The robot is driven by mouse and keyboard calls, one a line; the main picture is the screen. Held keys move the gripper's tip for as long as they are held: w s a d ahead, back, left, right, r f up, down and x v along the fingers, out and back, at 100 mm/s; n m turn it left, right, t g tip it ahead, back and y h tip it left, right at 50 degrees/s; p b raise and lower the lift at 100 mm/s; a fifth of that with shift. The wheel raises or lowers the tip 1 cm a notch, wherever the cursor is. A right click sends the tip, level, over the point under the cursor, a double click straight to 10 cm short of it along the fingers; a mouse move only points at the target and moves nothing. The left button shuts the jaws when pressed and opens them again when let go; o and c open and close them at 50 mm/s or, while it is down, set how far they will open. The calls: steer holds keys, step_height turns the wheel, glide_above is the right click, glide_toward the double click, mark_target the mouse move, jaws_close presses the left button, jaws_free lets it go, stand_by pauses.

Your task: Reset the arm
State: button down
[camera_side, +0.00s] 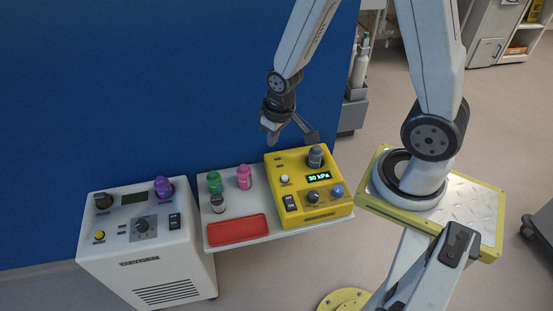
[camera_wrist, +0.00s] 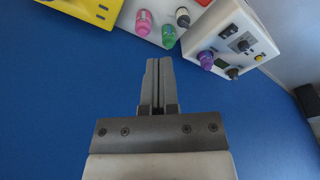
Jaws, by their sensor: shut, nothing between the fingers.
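My gripper (camera_wrist: 158,64) shows in the wrist view with its two grey fingers side by side, shut, and nothing held between them. In the side view my gripper (camera_side: 271,132) hangs at the end of my bent arm, in front of the blue wall panel (camera_side: 130,90). It appears above and left of the yellow suction unit (camera_side: 267,180) in the picture. The side view does not clearly show the fingertips or their distance from the unit.
A white shelf (camera_side: 208,245) holds a red tray (camera_side: 237,230), a green bottle (camera_side: 214,182), a pink bottle (camera_side: 244,177) and a grey-capped bottle (camera_side: 218,204). The yellow unit's display reads 30 kPa.

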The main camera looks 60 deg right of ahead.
step_height(320, 180, up, 7)
steer(key=s+a, duration=0.2)
steer(key=shift+s+n+t, duration=0.4)
